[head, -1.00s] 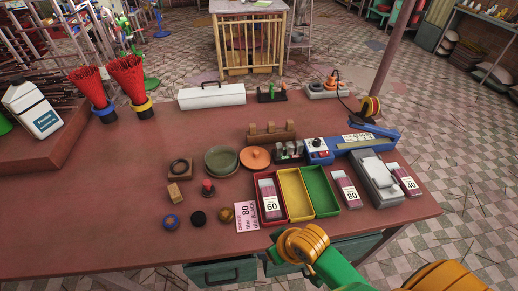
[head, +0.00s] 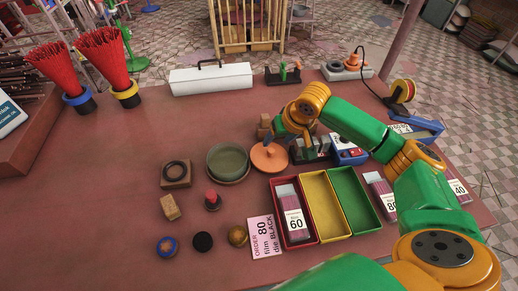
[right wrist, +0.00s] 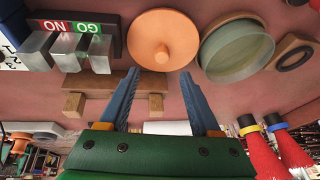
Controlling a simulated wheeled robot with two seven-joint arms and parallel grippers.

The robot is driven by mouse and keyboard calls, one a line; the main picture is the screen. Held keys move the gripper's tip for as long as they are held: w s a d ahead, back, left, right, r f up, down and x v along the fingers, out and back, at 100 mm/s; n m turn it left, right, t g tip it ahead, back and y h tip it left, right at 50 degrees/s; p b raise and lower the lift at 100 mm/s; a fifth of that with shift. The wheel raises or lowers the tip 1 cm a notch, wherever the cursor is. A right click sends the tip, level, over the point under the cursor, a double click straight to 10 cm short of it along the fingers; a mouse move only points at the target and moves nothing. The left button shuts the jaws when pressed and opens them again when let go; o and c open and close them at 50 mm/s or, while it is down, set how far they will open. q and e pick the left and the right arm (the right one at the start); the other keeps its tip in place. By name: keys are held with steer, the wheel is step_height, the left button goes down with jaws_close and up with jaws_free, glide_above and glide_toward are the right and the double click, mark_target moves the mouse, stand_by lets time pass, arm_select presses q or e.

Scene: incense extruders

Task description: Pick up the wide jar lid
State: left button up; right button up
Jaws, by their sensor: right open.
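The wide jar lid is the round orange lid with a small central knob (head: 268,160). It lies on the table just right of a greenish glass jar (head: 228,160). In the right wrist view the lid (right wrist: 163,40) is ahead of the fingertips. My right gripper (head: 287,141) is open and empty above the table by the lid's far side. Its two blue fingers show apart in the right wrist view (right wrist: 159,73), with no lid between them. My left gripper is not in view.
A wooden block rack (right wrist: 112,90) and the GO/NO gauge (right wrist: 75,40) stand close to the gripper. Red, yellow and green trays (head: 323,208) lie in front, beside an order card (head: 264,236). The table's left middle is clear.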

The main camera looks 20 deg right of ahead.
mark_target(271, 150)
steer(key=shift+w+d+f, duration=0.15)
steer(key=shift+w+f, duration=0.05)
steer(key=shift+w, duration=0.15)
steer(key=shift+s+f+p, duration=0.15)
steer(key=shift+f+p, duration=0.2)
steer(key=shift+p, duration=0.05)
steer(key=shift+s+a+f+p, duration=0.15)
steer(key=shift+a+f, duration=0.1)
steer(key=shift+f, duration=0.4)
steer(key=shift+a+f+p, duration=0.15)
steer(key=shift+a+f, duration=0.1)
steer(key=shift+f, duration=0.35)
steer(key=shift+x, duration=1.05)
steer(key=shift+w+f, duration=0.1)
steer(key=shift+w, duration=0.3)
steer(key=shift+s, duration=0.25)
jaws_close()
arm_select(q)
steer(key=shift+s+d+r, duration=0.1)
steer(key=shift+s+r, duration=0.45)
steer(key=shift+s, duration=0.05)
arm_select(e)
steer(key=shift+w, duration=0.1)
